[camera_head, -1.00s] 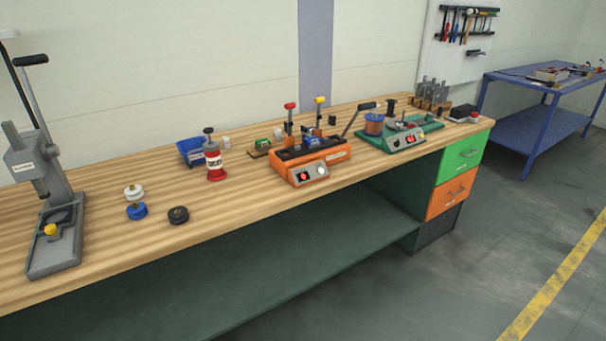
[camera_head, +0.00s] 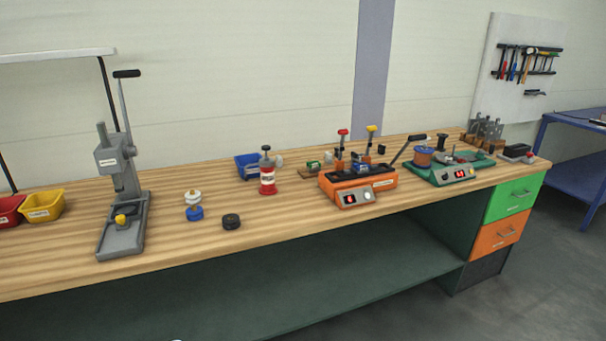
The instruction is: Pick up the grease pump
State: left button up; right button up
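The grease pump appears to be the red cylinder with a white label and a dark top knob (camera_head: 267,176). It stands upright on the wooden workbench (camera_head: 290,216), in front of a blue bin (camera_head: 246,167) and left of an orange machine. Its label is too small to read. Neither of my grippers shows in the head view.
A grey lever press (camera_head: 122,205) stands on the left, with yellow (camera_head: 43,206) and red (camera_head: 10,210) bins beyond it. White, blue and black round parts (camera_head: 231,221) lie between press and pump. The orange machine (camera_head: 357,186) and green-based device (camera_head: 452,172) stand right.

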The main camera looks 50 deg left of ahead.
aim_at(266, 165)
jog(key=z, duration=0.15)
jog(key=i, duration=1.45)
jog(key=u, duration=0.6)
jog(key=i, duration=0.85)
jog(key=u, duration=0.7)
